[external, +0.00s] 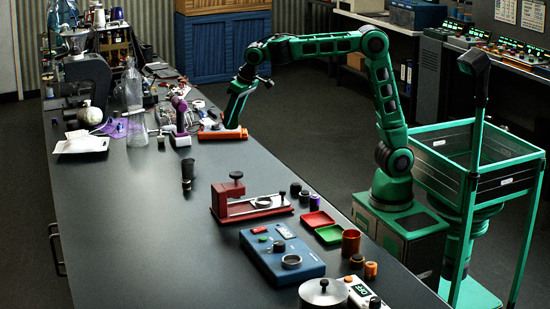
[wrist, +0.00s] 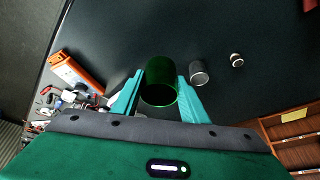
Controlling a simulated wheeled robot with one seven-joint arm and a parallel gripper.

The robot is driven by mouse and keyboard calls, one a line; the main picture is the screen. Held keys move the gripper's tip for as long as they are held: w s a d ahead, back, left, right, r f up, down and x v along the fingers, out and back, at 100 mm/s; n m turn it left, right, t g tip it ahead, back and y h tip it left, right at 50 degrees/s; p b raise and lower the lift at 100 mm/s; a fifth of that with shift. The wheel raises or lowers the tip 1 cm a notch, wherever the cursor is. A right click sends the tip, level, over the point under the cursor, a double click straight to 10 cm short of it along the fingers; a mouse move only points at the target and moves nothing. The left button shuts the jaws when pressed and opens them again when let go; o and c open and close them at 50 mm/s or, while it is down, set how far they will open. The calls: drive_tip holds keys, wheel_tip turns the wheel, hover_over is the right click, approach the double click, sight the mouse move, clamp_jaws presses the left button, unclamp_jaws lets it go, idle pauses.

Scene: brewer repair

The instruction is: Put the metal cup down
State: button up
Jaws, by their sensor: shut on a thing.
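In the wrist view my gripper (wrist: 160,80) has its two teal fingers closed on the sides of the metal cup (wrist: 160,92). The cup is a shiny cylinder that looks dark green here, with its round rim facing the camera. Dark surface shows around it; I cannot tell whether the cup touches it. In the external view my arm reaches left to the table's right edge, with its hand beside an orange thing (external: 222,133). The cup cannot be made out there.
In the wrist view a grey cup (wrist: 198,73) and a small ring-like piece (wrist: 237,60) stand right of the held cup. An orange block (wrist: 76,70) and clutter lie left. In the external view a dark slim object (external: 187,167) stands mid-table (external: 130,225), with bare surface around it.

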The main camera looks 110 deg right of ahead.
drive_tip(key=w+a+n, duration=0.1)
drive_tip(key=w+a, duration=0.3)
drive_tip(key=a, duration=0.3)
drive_tip(key=w+a+n, duration=0.2)
drive_tip(key=w+a, duration=0.1)
drive_tip(key=a, duration=0.4)
drive_tip(key=w+a+n+t+y, duration=0.1)
drive_tip(key=a+n+y, duration=0.15)
drive_tip(key=a, duration=1.65)
drive_tip(key=w+a+n+y, duration=0.1)
drive_tip(key=a+n, duration=0.3)
drive_tip(key=a, duration=1.5)
drive_tip(key=s+a+n+y, duration=0.1)
drive_tip(key=s+a, duration=0.4)
drive_tip(key=a, duration=0.4)
drive_tip(key=s+a+n, duration=0.2)
drive_tip(key=s+a, duration=0.3)
drive_tip(key=a, duration=0.4)
drive_tip(key=s+a+n+y, duration=0.1)
drive_tip(key=s+a, duration=0.3)
drive_tip(key=a, duration=0.5)
drive_tip(key=s+a+n, duration=0.4)
drive_tip(key=s+a, duration=1.1)
drive_tip(key=s, duration=0.2)
drive_tip(key=shift+g+y, duration=0.25)
drive_tip(key=shift+g, duration=0.05)
wheel_tip(320, 180, down, 5)
drive_tip(key=shift+s+a+f, duration=0.1)
drive_tip(key=shift+s, duration=0.05)
